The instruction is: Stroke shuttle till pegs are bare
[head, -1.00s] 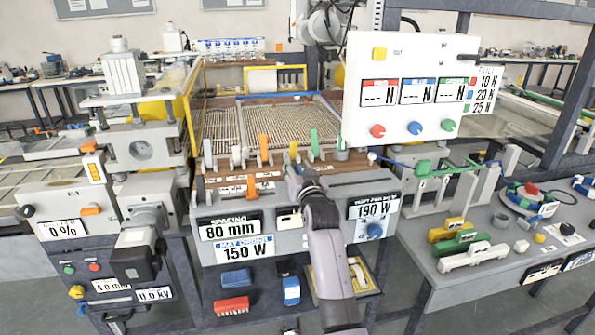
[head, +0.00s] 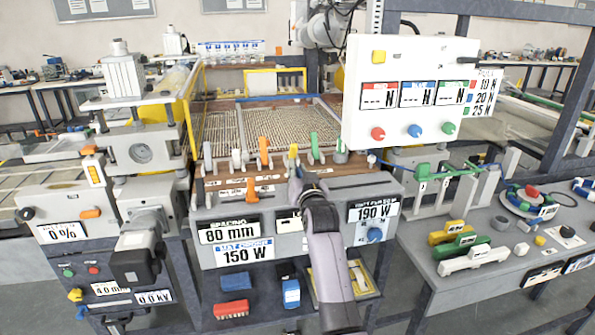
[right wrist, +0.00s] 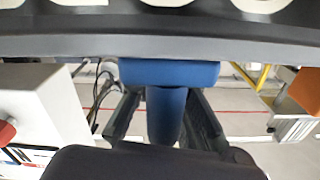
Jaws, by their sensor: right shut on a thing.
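My right gripper (head: 298,176) is at the front edge of the machine bed, below the row of coloured upright levers (head: 263,152). In the right wrist view its two dark fingers are shut on a blue handle (right wrist: 166,112) with a wider blue top (right wrist: 168,72). What the handle joins to is hidden behind the grey edge. The bed carries many fine rows (head: 265,125) behind the levers. I cannot tell which part is the shuttle, or single out pegs. My left gripper is not in view.
A white control panel (head: 411,95) with knobs stands right of the bed. A grey side table (head: 450,293) holds coloured blocks. Blue and red blocks (head: 231,307) lie on a shelf below the machine. A grey press (head: 138,150) stands left.

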